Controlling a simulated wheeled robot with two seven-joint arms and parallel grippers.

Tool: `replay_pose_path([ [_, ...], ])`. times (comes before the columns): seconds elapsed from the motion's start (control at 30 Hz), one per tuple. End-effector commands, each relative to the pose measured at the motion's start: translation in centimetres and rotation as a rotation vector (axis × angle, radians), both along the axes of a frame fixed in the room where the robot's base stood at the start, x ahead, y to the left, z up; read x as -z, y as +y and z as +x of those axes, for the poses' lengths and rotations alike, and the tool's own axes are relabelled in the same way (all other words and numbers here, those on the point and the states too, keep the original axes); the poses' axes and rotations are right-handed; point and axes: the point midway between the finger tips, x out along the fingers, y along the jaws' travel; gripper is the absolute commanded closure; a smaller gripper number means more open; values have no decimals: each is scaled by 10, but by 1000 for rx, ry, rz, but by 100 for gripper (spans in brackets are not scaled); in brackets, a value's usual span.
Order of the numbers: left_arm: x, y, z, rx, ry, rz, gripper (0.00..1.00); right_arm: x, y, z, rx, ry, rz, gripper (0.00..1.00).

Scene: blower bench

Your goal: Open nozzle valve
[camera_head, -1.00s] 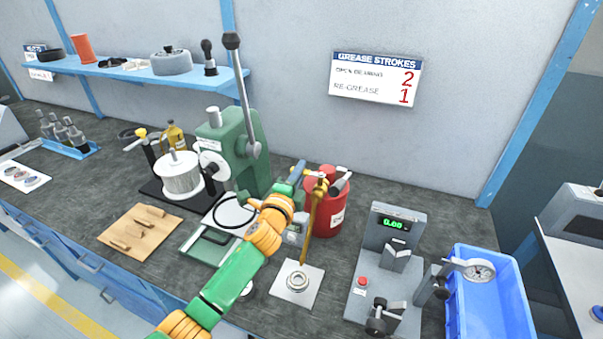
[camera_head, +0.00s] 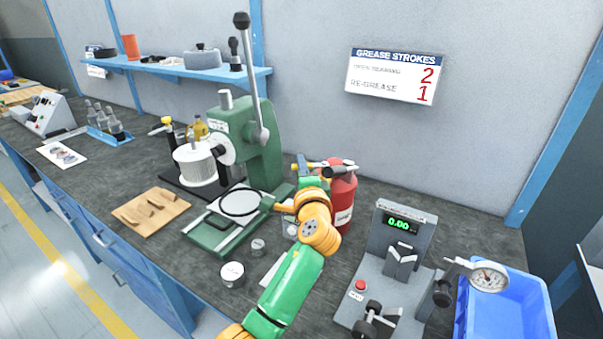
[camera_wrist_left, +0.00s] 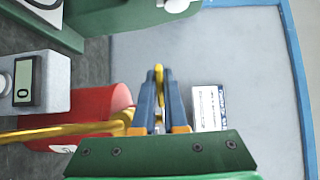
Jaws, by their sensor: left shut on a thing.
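The red canister (camera_head: 342,205) stands on the bench, with yellow and dark fittings (camera_head: 340,165) at its top. My left gripper (camera_head: 301,164) is at its top left, beside these fittings. In the left wrist view its two blue fingers (camera_wrist_left: 160,82) are shut on a slim yellow piece (camera_wrist_left: 159,72), which sticks out past their tips. A yellow tube (camera_wrist_left: 70,131) runs leftward from beside the fingers across the red canister (camera_wrist_left: 100,110). Whether the held piece joins that tube is hidden. My left arm covers much of the area in front of the canister. My right gripper is not in view.
A green press (camera_head: 250,150) stands left of the canister, its lever upright. A grey unit with a 0.00 display (camera_head: 397,225), a dial gauge (camera_head: 488,276) and a blue bin (camera_head: 515,310) are to the right. A wall sign (camera_head: 395,75) hangs behind.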

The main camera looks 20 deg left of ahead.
Motion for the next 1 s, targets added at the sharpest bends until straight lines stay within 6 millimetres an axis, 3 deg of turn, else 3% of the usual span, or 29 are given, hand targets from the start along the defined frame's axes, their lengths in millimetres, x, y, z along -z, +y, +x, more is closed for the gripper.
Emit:
replay_pose_path([
  [0.53,0,0,-1,-24,1,0,100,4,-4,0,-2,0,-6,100],
  [0.57,0,0,-1,-24,1,0,82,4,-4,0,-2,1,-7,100],
  [0.6,0,0,-1,-24,1,0,71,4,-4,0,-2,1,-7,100],
  [0.67,0,-1,-1,-24,1,0,60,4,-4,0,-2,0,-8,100],
  [1.0,1,-4,-6,-22,0,1,60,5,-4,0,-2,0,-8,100],
])
